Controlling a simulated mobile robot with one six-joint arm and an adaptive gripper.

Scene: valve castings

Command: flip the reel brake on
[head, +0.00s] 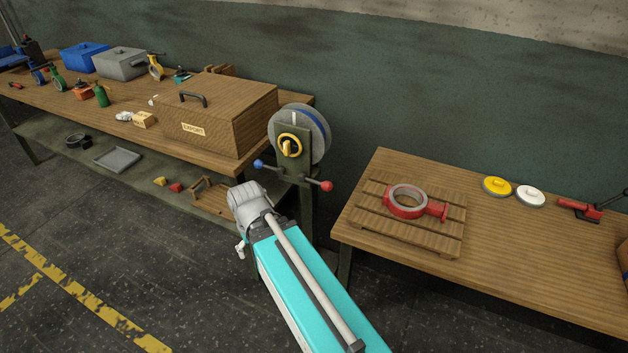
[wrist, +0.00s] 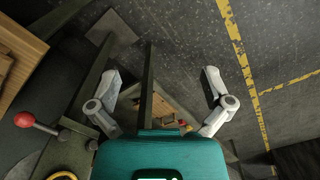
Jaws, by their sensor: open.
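The reel (head: 318,130), a grey disc with a blue band, stands on a green post between the two benches. On its front plate is a yellow ring with a yellow knob (head: 290,147). A bar below carries a blue ball (head: 258,164) on the left and a red ball (head: 327,186) on the right. I cannot tell which part is the brake. In the wrist view the red ball (wrist: 23,120) is at the left, outside my fingers. My gripper (wrist: 161,78) is open and empty, pointing down at the floor; my arm mostly hides it in the head view.
A wooden box (head: 240,110) with a black handle stands on the left bench beside the reel. A red valve body (head: 407,203) lies on a slatted pallet (head: 440,238) on the right bench. The lower shelf (head: 130,180) holds small parts. The floor at left is clear.

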